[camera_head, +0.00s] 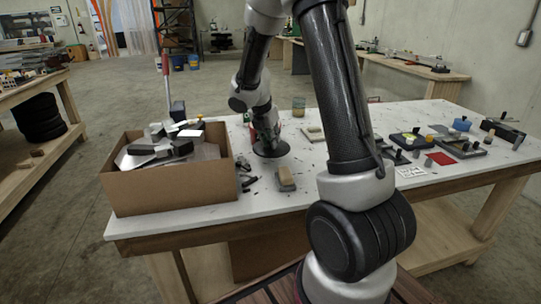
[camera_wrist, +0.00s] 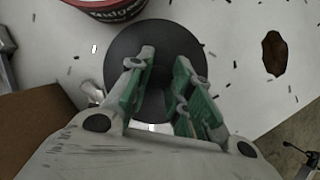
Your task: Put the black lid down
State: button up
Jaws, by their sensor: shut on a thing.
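The black lid (camera_head: 271,149) is a round dark disc close to the white table top, right of the cardboard box. My gripper (camera_head: 268,136) points down over the lid. In the wrist view my gripper (camera_wrist: 160,85), with green finger pads, is closed on the middle of the lid; the exact grip point is partly hidden by the fingers. I cannot tell whether the lid touches the table.
An open cardboard box (camera_head: 170,187) full of metal parts stands left of the lid. A red labelled tub (camera_wrist: 105,8) is right beside the lid. A wooden-topped block (camera_head: 286,178) lies in front. Tools and fixtures, including a red plate (camera_head: 440,159), cover the table's right side.

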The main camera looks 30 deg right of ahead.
aim_at(270, 148)
jog(key=shift+f, duration=2.5)
jog(key=shift+f, duration=0.15)
jog(key=o, duration=0.8)
jog(key=shift+o, duration=0.2)
